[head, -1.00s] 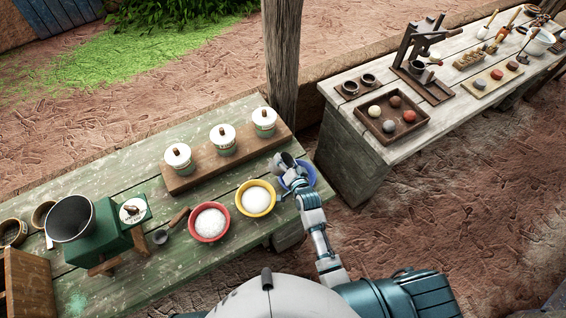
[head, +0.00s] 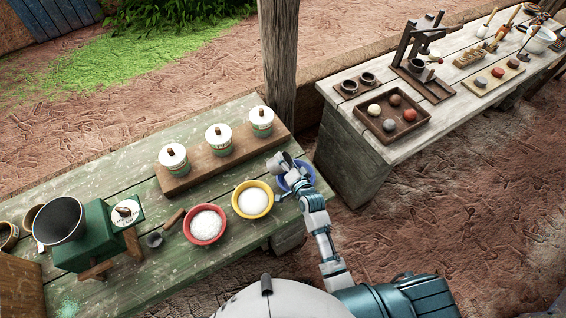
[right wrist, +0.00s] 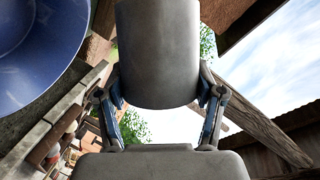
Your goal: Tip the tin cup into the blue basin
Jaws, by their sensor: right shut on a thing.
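The grey tin cup (right wrist: 158,50) is between the two fingers of my right gripper (right wrist: 161,100), which is shut on it. In the head view the cup (head: 277,162) shows small at the end of my right gripper (head: 290,172), over the blue basin. The cup looks strongly tilted, almost on its side; its mouth and contents cannot be made out. The blue basin (head: 309,173) stands at the right end of the green table, partly hidden by my gripper. It also shows large at the left of the right wrist view (right wrist: 35,45), apart from the cup. My left gripper is not in view.
A yellow bowl (head: 239,210) and a red bowl (head: 190,232), both with white powder, stand left of the basin. Several lidded jars stand on a wooden board (head: 185,182) behind. A wooden post (head: 279,60) rises beyond. A second table (head: 350,145) stands right.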

